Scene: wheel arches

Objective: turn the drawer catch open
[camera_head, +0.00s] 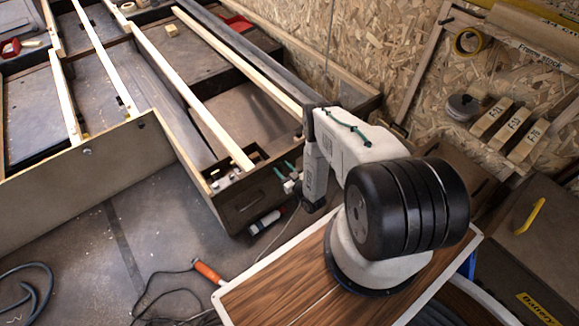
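A dark box-like front (232,208) with a slotted recess, possibly the drawer, stands at the near end of the long wooden frame. I cannot clearly make out the catch. Small metal fittings (224,181) sit in the top of this end, too small to identify. My white and black arm reaches in from the right.
An orange-handled tool (207,272) with a dark cable lies on the floor. A cabinet with a yellow handle (530,216) stands at right. A low wooden panel (85,172) edges the left. The floor between is mostly clear.

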